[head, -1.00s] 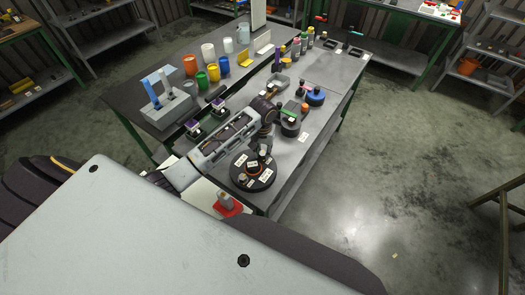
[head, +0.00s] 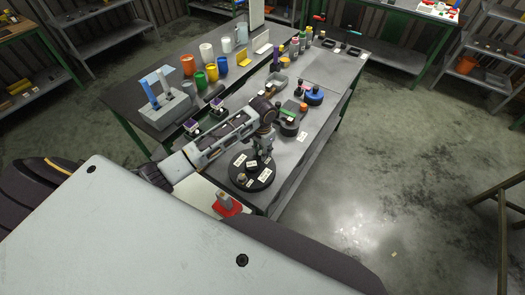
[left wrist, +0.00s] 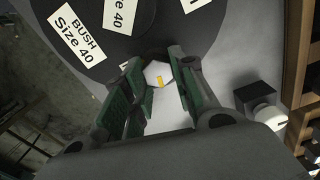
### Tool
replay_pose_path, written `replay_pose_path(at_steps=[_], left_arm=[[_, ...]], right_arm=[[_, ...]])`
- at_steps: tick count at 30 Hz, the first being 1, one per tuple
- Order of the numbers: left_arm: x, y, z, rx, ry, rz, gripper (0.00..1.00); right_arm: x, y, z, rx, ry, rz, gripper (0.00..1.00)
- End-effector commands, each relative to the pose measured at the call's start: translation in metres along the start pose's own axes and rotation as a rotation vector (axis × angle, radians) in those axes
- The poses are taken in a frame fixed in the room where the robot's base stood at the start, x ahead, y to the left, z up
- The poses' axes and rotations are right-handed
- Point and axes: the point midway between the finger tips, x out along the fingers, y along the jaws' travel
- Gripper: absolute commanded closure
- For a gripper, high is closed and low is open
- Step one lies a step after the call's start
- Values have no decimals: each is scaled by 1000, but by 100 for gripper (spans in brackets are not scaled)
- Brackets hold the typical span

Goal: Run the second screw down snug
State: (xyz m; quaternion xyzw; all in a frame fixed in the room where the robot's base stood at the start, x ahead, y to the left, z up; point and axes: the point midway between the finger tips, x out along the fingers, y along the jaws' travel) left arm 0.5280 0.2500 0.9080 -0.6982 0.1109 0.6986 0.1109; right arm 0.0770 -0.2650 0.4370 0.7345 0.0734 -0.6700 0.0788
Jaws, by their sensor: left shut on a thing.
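A round black turntable (head: 240,181) with white labels sits at the near end of the bench. It also shows in the left wrist view (left wrist: 90,58), where one label reads "BUSH Size 40". My left gripper (head: 263,158) points down over the turntable's far side. My right gripper is not in view.
A red tray (head: 229,211) holding a grey item stands left of the turntable's near side. Dark round fixtures (head: 289,128), a blue round part (head: 314,97) and a grey bin (head: 281,81) stand farther along the bench. Coloured cups (head: 211,72) are at the back.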

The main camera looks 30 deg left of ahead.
Motion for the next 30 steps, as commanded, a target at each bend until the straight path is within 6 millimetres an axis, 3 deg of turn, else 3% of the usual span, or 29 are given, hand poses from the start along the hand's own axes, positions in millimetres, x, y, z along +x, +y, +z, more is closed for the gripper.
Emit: replay_pose_path(at_steps=[7,8,10,23,30], left_arm=[[-1,0,-1,-1,4,-1,97],[-1,0,-1,-1,4,-1,72],[-1,0,-1,-1,3,-1,64],[-3,0,0,-1,1,0,64],[-22,0,-1,-1,3,0,64]], right_arm=[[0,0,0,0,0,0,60],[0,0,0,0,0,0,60],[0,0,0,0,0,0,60],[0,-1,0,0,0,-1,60],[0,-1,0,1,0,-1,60]])
